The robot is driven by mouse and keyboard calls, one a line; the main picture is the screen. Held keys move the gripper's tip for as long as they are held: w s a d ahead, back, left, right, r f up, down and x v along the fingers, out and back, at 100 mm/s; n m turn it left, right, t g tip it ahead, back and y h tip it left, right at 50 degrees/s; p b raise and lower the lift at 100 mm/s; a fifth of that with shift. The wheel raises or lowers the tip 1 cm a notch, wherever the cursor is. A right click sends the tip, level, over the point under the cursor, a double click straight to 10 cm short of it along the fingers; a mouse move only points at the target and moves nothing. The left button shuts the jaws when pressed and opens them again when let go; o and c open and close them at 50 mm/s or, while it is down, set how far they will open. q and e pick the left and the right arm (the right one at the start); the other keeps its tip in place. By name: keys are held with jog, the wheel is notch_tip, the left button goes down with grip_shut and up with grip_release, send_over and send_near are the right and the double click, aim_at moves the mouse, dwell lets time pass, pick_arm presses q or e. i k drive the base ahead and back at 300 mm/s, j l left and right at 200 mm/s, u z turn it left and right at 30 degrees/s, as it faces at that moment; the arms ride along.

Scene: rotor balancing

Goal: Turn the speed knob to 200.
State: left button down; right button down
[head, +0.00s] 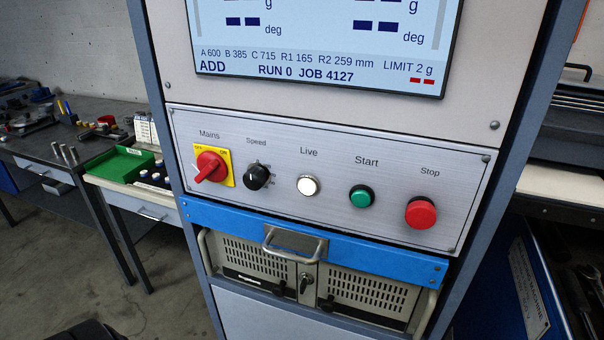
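The speed knob (257,176) is black and round and sits on the brushed metal control panel (330,212), under the label "Speed". A light pointer mark shows on its face, but I cannot tell exactly which number it points at. Small scale marks at its right edge are too small to read.
Left of the knob is the red mains switch (209,168) on a yellow plate. To the right are the lit white Live lamp (308,186), green Start button (361,197) and red Stop button (421,212). Above, a screen (320,45) reads "RUN 0". A handle (294,247) sticks out below.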

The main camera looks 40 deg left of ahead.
aim_at(255, 176)
jog(key=j+u, duration=0.15)
jog(key=u, duration=0.2)
jog(key=k+j+u, duration=0.1)
jog(key=u, duration=0.25)
jog(key=j+u, duration=0.2)
jog(key=u, duration=0.15)
